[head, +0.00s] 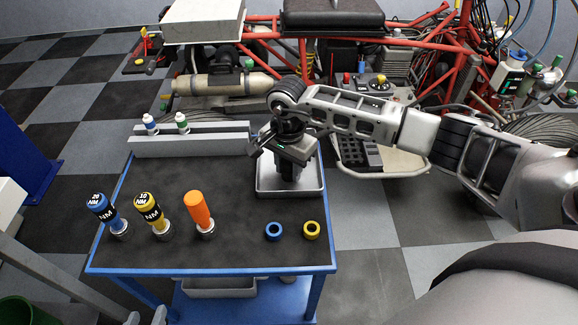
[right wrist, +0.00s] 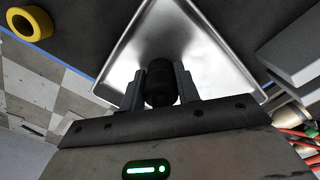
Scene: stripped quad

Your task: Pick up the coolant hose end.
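My right gripper (head: 290,172) points down into the shallow metal tray (head: 262,191) at the right rear of the work cart. In the right wrist view, a black round piece (right wrist: 161,86) sits between the two fingers of the right gripper (right wrist: 162,84), which appear to close on both its sides. The tray (right wrist: 196,47) lies beyond it. I cannot tell whether this black piece is the coolant hose end. My left gripper is not in view.
The blue cart's dark top (head: 200,262) holds blue, yellow and orange-handled tools (head: 197,209), a blue ring (head: 273,231) and a yellow ring (head: 311,230). A grey rack (head: 190,145) stands at the back. A red tube frame (head: 420,55) stands behind the cart.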

